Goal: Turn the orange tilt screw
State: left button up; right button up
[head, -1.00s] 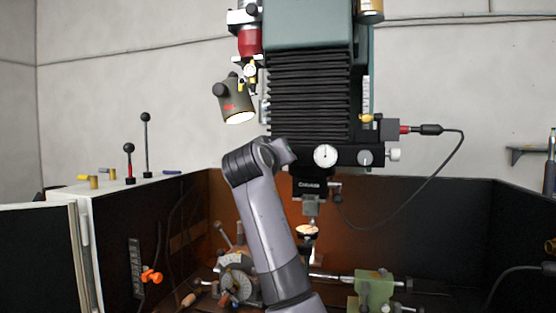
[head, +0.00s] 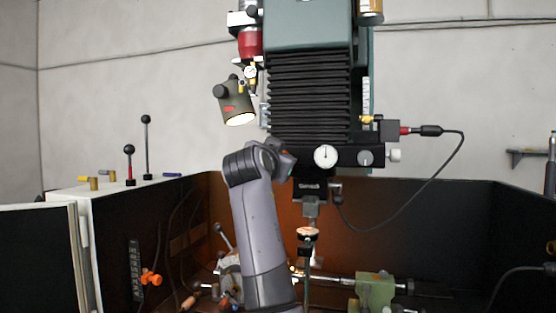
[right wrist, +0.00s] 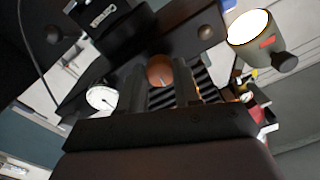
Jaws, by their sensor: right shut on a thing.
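In the right wrist view, a round orange-brown screw head (right wrist: 160,70) sits on the dark plate of the machine head, between the dial and a small knob. I take it for the orange tilt screw. My right gripper (right wrist: 158,84) has one finger on each side of it and is shut on it. The exact contact is dim and hard to see. In the head view my grey arm reaches up to the left end of the dark plate (head: 345,157) and hides both the screw and the gripper. My left gripper is in neither view.
A white dial (head: 325,157) and a lamp (head: 236,103) are close to my arm. A spindle (head: 311,207) hangs below the plate. A green block (head: 375,289) stands below right. Another orange knob (head: 151,278) is on the left panel. A cable (head: 440,180) loops at right.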

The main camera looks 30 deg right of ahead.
jog(key=shift+w+f+m, duration=0.1)
jog(key=shift+f+m, duration=0.15)
jog(key=shift+m, duration=0.55)
jog(key=o, duration=1)
jog(key=shift+o, duration=0.2)
jog(key=shift+r, duration=0.15)
jog(key=b+v, duration=0.2)
jog(key=v, duration=0.5)
